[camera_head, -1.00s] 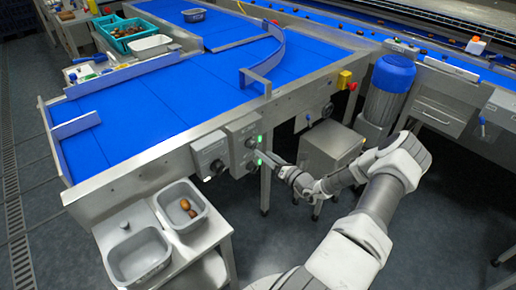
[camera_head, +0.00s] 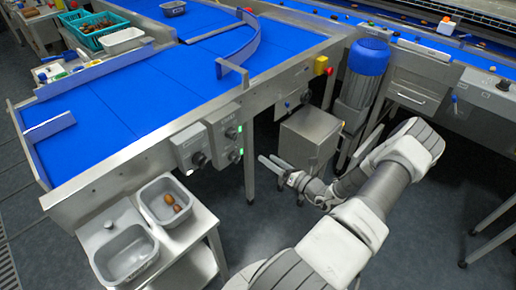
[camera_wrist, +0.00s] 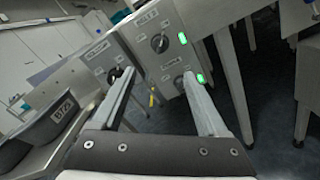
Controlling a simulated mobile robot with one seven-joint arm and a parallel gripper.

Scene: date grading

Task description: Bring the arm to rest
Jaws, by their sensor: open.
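My gripper (camera_head: 268,163) is at the end of my bent arm, in the open air in front of the blue sorting table (camera_head: 110,105). Its two fingers stand apart with nothing between them, as the wrist view (camera_wrist: 158,90) also shows. In the wrist view, grey control boxes (camera_wrist: 160,45) with dark rotary knobs and lit green lamps lie beyond the fingertips. In the head view the fingertips are apart from the control boxes (camera_head: 207,143), to their right.
Two grey bins stand on a steel side stand: one holds a few dates (camera_head: 174,203), the front one (camera_head: 126,254) looks empty. A steel box (camera_head: 308,135) and a blue-capped motor (camera_head: 368,60) stand near my arm. Table legs (camera_head: 249,160) are close. Floor at lower right is mostly clear.

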